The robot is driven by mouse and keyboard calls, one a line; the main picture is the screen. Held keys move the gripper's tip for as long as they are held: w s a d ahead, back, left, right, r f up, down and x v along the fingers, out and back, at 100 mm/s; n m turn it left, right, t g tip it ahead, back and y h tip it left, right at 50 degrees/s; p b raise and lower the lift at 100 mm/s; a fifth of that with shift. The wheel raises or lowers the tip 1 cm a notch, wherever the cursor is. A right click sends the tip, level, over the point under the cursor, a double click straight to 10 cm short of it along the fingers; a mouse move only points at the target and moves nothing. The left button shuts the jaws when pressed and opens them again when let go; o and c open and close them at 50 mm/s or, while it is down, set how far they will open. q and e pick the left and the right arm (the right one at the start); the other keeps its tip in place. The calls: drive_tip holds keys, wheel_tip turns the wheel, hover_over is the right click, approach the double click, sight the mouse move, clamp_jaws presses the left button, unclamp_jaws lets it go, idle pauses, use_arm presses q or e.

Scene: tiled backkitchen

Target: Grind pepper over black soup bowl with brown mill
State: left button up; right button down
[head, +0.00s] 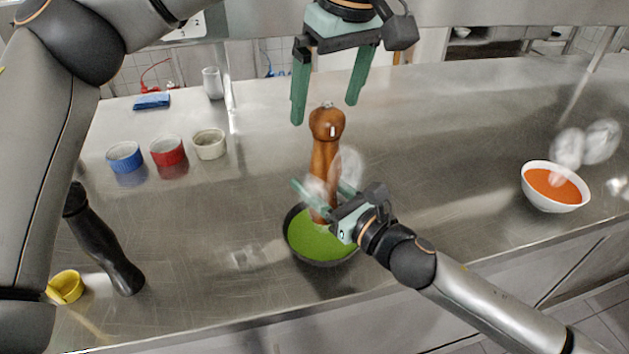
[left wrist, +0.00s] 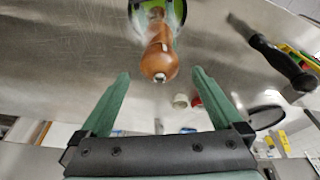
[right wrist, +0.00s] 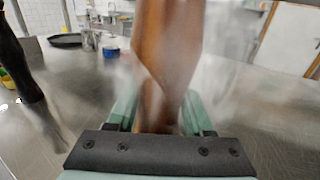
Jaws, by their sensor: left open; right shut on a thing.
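The brown pepper mill (head: 326,150) stands upright over the black bowl (head: 290,243) of green soup (head: 318,242). My right gripper (head: 322,192) is shut on the lower part of the mill; the right wrist view shows the mill's body (right wrist: 165,60) between its fingers. My left gripper (head: 326,108) is open above the mill's top, one finger to each side and apart from it. In the left wrist view the mill's knob (left wrist: 159,65) lies ahead of the open fingers (left wrist: 160,95). Whether the mill's base touches the soup, I cannot tell.
A white bowl of orange soup (head: 555,187) stands at the right. A black mill (head: 105,240) and a yellow cup (head: 66,287) are at the left front. Blue (head: 125,157), red (head: 168,152) and cream (head: 209,145) ramekins stand behind them. Steam hangs near both soups.

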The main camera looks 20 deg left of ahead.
sight(328, 113)
use_arm(q)
drive_tip(key=shift+s+d+x, duration=0.15)
drive_tip(key=shift+d+x, duration=0.05)
drive_tip(key=shift+x, duration=0.75)
drive_tip(key=shift+s+d+x, duration=0.1)
drive_tip(key=shift+d+x, duration=0.05)
drive_tip(key=shift+x, duration=0.8)
drive_tip(key=shift+f, duration=0.1)
drive_tip(key=shift+c, duration=0.4)
drive_tip(key=c, duration=1)
drive_tip(key=m, duration=0.5)
drive_tip(key=shift+t+h, duration=0.4)
drive_tip(key=shift+c, duration=0.2)
drive_tip(key=m, duration=0.3)
drive_tip(key=shift+h, duration=0.4)
